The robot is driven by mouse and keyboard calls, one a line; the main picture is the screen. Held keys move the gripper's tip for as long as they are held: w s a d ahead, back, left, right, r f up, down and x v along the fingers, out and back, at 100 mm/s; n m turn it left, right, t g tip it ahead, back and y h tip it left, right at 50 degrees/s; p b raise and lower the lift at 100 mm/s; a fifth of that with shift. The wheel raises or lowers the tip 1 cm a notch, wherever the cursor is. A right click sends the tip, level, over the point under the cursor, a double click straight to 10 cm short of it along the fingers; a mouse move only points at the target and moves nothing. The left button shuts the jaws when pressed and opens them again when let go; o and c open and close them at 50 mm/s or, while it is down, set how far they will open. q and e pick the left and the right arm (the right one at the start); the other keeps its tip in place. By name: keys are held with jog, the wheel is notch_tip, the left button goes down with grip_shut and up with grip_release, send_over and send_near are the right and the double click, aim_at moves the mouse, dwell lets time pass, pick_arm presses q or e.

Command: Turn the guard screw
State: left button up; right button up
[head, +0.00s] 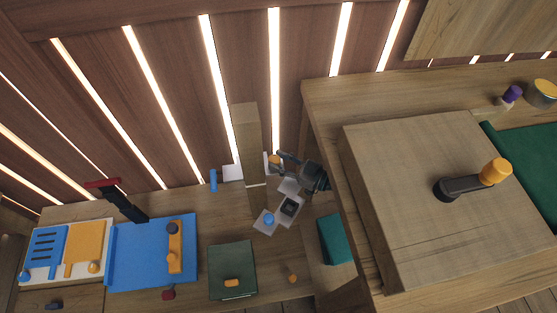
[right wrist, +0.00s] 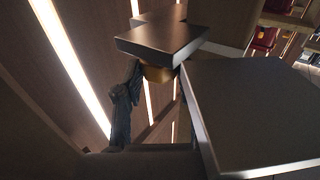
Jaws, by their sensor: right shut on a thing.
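The guard screw appears as a small orange-gold knob (head: 274,159) beside the upright wooden post, at the back of the bench. In the right wrist view a gold rounded part (right wrist: 158,74) shows just under a grey plate; the rest of it is hidden. My right gripper (head: 281,160) reaches in from the right and is shut on the knob. Its dark finger (right wrist: 125,105) shows in the right wrist view, against the gold part. The far finger is hard to make out. My left gripper is not in view.
The wooden post (head: 248,145) stands close left of my right gripper. Grey plates (head: 289,207) with a blue knob (head: 269,219) lie just below. A large wooden box (head: 410,190) with an orange-tipped handle stands right.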

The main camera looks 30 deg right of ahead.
jog(key=shift+w+d+f+n+g+y+b, duration=0.2)
jog(key=shift+f+n+g+y+b, duration=0.4)
jog(key=shift+b, duration=0.6)
jog(key=shift+d+r+n+g+y, duration=0.1)
jog(key=shift+r+n+g+y, duration=0.25)
jog(key=shift+y, duration=0.15)
jog(key=shift+r+n+g+y, duration=0.25)
jog(key=shift+n+g+y, duration=0.1)
jog(key=shift+g+y, duration=0.1)
jog(key=o, duration=1.1)
jog(key=shift+o, duration=0.2)
jog(key=v, duration=1.2)
